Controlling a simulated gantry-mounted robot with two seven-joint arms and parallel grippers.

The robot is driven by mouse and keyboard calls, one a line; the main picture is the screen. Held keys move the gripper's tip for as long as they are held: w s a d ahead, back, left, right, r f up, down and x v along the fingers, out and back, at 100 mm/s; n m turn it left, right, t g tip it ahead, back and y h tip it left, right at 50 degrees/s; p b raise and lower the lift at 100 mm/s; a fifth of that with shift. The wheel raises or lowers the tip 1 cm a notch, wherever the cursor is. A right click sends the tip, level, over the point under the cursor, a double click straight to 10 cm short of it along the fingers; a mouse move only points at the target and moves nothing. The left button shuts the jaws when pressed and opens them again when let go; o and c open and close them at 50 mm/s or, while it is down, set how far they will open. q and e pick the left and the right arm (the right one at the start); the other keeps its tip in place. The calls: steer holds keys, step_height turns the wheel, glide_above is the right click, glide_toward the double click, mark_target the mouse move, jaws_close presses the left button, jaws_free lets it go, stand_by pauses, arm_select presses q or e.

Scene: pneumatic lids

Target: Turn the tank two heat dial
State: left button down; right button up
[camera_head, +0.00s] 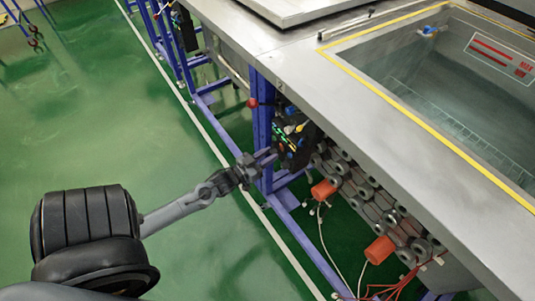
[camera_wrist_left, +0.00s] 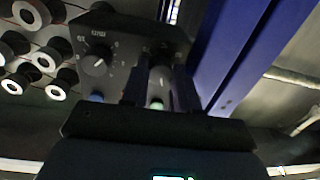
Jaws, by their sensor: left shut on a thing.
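A dark control box (camera_head: 291,133) with small lit green parts and coloured knobs hangs under the tank's front edge, by a blue post. My left gripper (camera_head: 270,158) reaches it from the left. In the left wrist view, the box's dark panel (camera_wrist_left: 122,52) shows a black dial (camera_wrist_left: 98,63) with printed marks around it, left of the fingers. My left gripper (camera_wrist_left: 160,88) is shut on another dark dial (camera_wrist_left: 160,76), mostly hidden between the fingers. I cannot read which tank either dial belongs to. My right gripper is out of view.
A water tank (camera_head: 400,113) with a yellow border is at the upper right. Grey cylinders (camera_head: 377,203) and orange caps (camera_head: 380,250) sit below its edge, with loose wires. A blue post (camera_wrist_left: 232,50) stands close to the fingers.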

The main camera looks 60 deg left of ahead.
arm_select(q)
steer(key=m+p, duration=0.3)
steer(key=m, duration=0.1)
steer(key=shift+r+p, duration=0.3)
steer(key=shift+p, duration=0.1)
steer(key=m+p, duration=0.2)
steer(key=m, duration=0.2)
steer(key=shift+a, duration=0.1)
steer(key=m+p, duration=0.1)
steer(key=m, duration=0.2)
steer(key=shift+t+p, duration=0.3)
steer(key=shift+p, duration=0.05)
steer(key=m+p, duration=0.2)
steer(key=m, duration=0.3)
steer(key=shift+f+m+h, duration=0.1)
steer(key=shift+m+h, duration=0.2)
steer(key=shift+m, duration=0.1)
steer(key=m+p, duration=0.1)
steer(key=m, duration=0.1)
steer(key=shift+m, duration=1)
steer(key=shift+f, duration=0.1)
